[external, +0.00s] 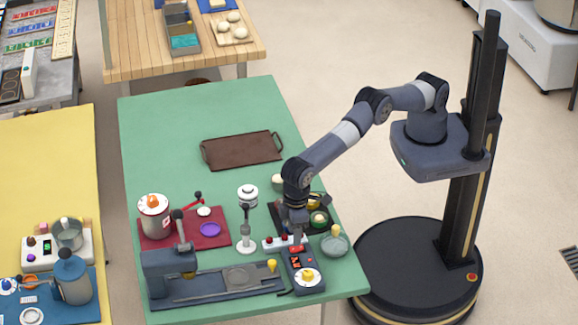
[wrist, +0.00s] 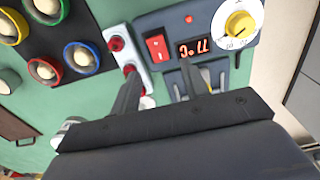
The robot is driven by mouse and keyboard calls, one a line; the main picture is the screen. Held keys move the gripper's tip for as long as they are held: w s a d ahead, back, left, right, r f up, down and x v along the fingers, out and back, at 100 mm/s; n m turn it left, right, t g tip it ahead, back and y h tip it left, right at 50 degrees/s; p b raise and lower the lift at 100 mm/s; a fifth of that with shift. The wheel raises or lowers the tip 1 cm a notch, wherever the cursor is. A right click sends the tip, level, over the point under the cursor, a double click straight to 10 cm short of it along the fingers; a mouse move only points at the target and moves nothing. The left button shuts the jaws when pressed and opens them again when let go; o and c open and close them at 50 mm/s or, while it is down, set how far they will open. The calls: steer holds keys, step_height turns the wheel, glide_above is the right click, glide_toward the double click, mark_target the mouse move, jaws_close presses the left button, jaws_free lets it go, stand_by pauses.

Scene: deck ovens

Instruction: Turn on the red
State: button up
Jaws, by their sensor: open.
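A dark blue-grey control box (external: 314,284) stands near the front right of the green table. In the wrist view it carries a red rocker switch (wrist: 157,47), a lit red display (wrist: 194,48), a small red lamp (wrist: 188,19) and a yellow dial (wrist: 240,22) on a white disc. Beside it a white strip (wrist: 110,34) bears red knobs (wrist: 118,43). My gripper (wrist: 161,68) is open and empty, pointing down over the box edge. One finger is near the white strip, the other near the display. The red switch shows between the fingertips; I cannot tell contact.
A dark tray (wrist: 58,15) with several coloured rings lies beside the strip. A glass bowl (external: 335,246) stands right of my gripper. A white stand (external: 246,220), a red mat (external: 180,242) and a grey machine (external: 170,270) are left. Free green table surrounds the brown tray (external: 242,150).

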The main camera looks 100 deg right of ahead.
mark_target(293, 249)
step_height(293, 249, up, 6)
steer(key=shift+r, duration=0.1)
stand_by(0.4)
step_height(293, 249, down, 11)
steer(key=shift+r+p, duration=0.1)
steer(key=shift+p, duration=0.7)
steer(key=shift+w, duration=0.1)
